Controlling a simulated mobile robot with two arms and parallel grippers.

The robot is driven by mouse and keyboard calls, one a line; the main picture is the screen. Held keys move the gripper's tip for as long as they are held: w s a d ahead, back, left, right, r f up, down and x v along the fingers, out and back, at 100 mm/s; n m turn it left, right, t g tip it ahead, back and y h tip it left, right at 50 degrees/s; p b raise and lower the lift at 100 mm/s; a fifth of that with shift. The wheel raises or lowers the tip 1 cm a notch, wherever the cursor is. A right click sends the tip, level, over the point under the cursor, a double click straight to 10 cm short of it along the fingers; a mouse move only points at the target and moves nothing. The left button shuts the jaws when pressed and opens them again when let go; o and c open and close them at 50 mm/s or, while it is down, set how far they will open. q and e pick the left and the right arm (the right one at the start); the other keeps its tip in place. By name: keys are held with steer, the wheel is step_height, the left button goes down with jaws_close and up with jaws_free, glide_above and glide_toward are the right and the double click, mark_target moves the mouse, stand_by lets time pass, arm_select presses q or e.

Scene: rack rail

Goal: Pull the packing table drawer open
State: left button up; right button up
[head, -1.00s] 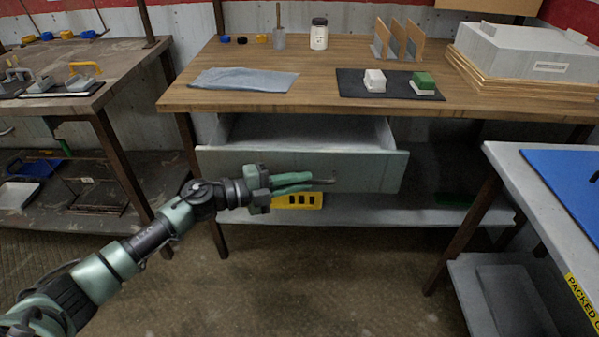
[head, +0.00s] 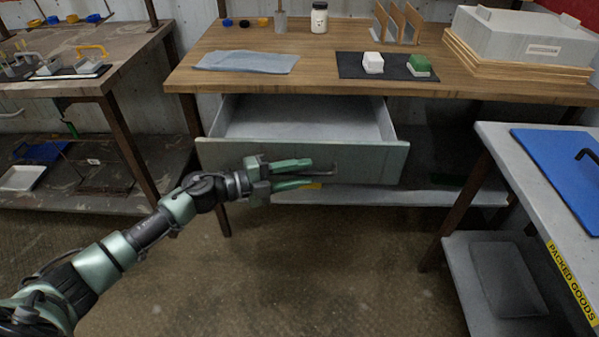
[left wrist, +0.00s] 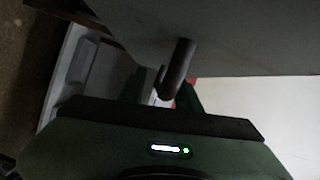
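The packing table (head: 300,75) has a wooden top, and its grey-green drawer (head: 235,154) is pulled out, with the empty pale inside showing. The drawer front faces me, with a dark bar handle (head: 322,173) on it. My left gripper (head: 311,172) is at the handle, its two green fingers spread apart with a visible gap. In the left wrist view the handle (left wrist: 177,68) stands close to the fingers, nearer the right one; whether it touches is unclear. My right gripper is not in view.
On the table are a blue cloth (head: 246,61), a dark mat (head: 350,69) with two small blocks, a white jar (head: 319,18) and a grey box (head: 520,40). A side table (head: 500,150) stands at right, a workbench (head: 100,85) at left. The floor in front is clear.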

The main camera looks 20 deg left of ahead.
arm_select(q)
steer(key=v, duration=0.7)
steer(key=shift+s+a, duration=0.3)
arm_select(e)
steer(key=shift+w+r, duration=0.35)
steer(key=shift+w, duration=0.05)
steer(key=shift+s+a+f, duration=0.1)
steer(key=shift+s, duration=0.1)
